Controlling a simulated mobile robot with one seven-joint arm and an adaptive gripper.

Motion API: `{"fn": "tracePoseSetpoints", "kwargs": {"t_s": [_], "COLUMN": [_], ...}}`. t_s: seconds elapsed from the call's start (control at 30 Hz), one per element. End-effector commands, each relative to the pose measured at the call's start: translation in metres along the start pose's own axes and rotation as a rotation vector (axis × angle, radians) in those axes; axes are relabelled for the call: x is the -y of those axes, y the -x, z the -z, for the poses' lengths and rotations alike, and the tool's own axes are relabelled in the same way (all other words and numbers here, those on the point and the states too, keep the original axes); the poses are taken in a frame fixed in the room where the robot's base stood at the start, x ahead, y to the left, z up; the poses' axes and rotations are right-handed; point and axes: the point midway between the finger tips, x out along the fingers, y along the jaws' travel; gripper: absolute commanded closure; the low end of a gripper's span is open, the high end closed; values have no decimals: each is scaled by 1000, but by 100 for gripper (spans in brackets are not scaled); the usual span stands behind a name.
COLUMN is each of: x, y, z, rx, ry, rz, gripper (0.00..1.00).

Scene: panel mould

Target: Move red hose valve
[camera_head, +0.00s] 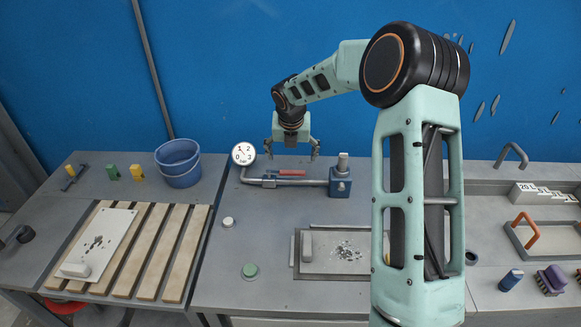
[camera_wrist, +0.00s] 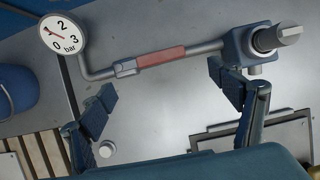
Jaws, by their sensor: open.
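The red valve handle (camera_head: 292,172) lies along a grey metal pipe (camera_head: 312,182) on the bench, between a round pressure gauge (camera_head: 243,154) and a blue fitting (camera_head: 341,182). In the wrist view the red handle (camera_wrist: 159,57) shows unblocked, in line with the pipe. My gripper (camera_head: 292,152) is open and empty, just above the red handle in the head view. In the wrist view its two fingers (camera_wrist: 160,84) are wide apart, on either side of the handle's length and below it in the picture. I see no contact; the exact height gap is unclear.
A blue bucket (camera_head: 180,181) stands left of the gauge. A slatted rack (camera_head: 187,254) with a white panel is at front left. A grey mould plate (camera_head: 312,280) lies at front centre, partly behind my arm.

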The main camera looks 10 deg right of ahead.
Motion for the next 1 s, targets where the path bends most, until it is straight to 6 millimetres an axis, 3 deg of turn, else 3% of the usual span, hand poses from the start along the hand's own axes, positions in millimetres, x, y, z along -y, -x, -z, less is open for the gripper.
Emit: {"fn": "tracePoseSetpoints", "kwargs": {"t_s": [0.3,0.5,0.93,1.0], "x": [0,-1,0,0], "y": [-59,-82,-92,-92], "z": [1,1,0,0], "rx": [-3,-2,0,0], "ry": [-1,0,-1,-1], "rz": [0,0,1,1], "gripper": [17,17,17,23]}}
